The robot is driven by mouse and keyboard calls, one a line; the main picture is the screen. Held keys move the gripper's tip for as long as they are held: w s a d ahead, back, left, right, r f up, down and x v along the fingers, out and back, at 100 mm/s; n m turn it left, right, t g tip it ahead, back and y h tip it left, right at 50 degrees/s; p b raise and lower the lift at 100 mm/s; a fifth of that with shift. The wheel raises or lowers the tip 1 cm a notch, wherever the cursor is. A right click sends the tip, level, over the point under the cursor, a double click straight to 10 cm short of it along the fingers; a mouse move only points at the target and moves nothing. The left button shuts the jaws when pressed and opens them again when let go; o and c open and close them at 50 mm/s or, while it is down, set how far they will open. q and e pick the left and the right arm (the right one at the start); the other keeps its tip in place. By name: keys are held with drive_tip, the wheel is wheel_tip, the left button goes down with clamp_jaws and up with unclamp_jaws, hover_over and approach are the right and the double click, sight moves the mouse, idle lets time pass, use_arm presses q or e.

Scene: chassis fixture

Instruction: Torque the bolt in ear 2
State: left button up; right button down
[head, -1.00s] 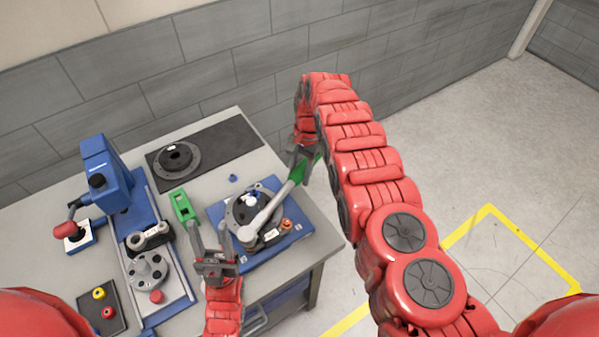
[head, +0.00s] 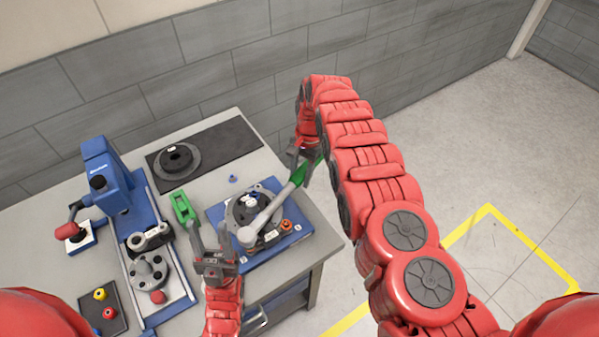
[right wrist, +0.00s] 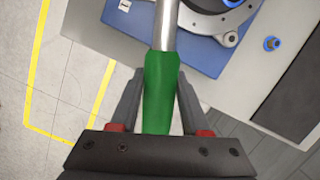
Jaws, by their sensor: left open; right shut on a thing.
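A torque wrench with a silver shaft (head: 272,209) and green handle (right wrist: 160,95) lies slantwise over a round grey-and-black part (head: 240,212) on a blue base plate (head: 284,243). Its head (head: 247,235) is at the part's near side. The bolt beneath is hidden, and I cannot read which ear it is at. My right gripper (head: 303,152) is shut on the green handle, beyond the plate's far right corner; it also shows in the right wrist view (right wrist: 159,82). My left gripper (head: 208,232) is open and empty, left of the wrench head.
A blue press (head: 107,174) stands at left on the grey bench (head: 205,162). A black disc (head: 176,158) sits on the dark mat (head: 226,138). A small blue piece (head: 232,178) lies behind the plate. Open floor is at right.

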drive_tip(key=shift+s+d+p, duration=0.35)
drive_tip(key=shift+d+p, duration=0.1)
drive_tip(key=shift+p, duration=0.9)
drive_tip(key=shift+m, duration=0.3)
drive_tip(key=shift+d+r, duration=0.1)
drive_tip(key=shift+d, duration=0.05)
drive_tip(key=shift+s+d+m+p, duration=0.3)
drive_tip(key=shift+s+d+p, duration=0.2)
drive_tip(key=shift+p, duration=0.5)
drive_tip(key=shift+r+p, duration=0.3)
drive_tip(key=shift+r, duration=0.8)
wheel_tip(320, 180, up, 5)
drive_tip(key=shift+f+p, duration=0.1)
drive_tip(key=shift+p, duration=0.35)
idle(0.3)
drive_tip(key=shift+f, duration=0.1)
